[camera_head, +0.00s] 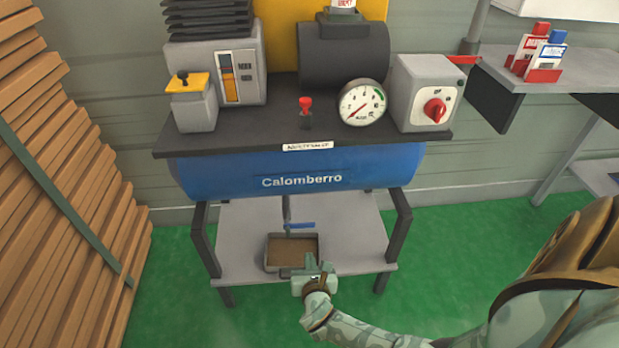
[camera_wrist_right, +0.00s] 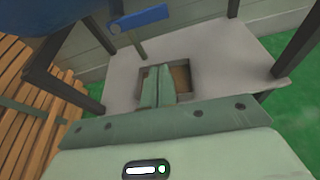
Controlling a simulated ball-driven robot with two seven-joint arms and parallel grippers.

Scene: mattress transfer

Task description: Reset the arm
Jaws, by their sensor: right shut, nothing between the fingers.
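My right arm comes in from the lower right of the head view. Its gripper (camera_head: 313,268) is at the front edge of the compressor's lower shelf (camera_head: 350,235), just in front of a small tray (camera_head: 270,254) with brown contents. The fingers are together with nothing between them. In the right wrist view the shut fingers (camera_wrist_right: 158,82) overlap part of the tray (camera_wrist_right: 185,64). A blue-handled valve (camera_head: 298,226) hangs above the tray and also shows in the wrist view (camera_wrist_right: 138,17). My left gripper is out of view.
The blue compressor tank (camera_head: 300,172) stands over the shelf on dark legs. On top are a gauge (camera_head: 362,103), a red knob switch (camera_head: 434,110) and a red-topped valve (camera_head: 305,107). Stacked planks (camera_head: 55,200) stand left; a wall shelf (camera_head: 545,78) is at right. Green floor is open in front.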

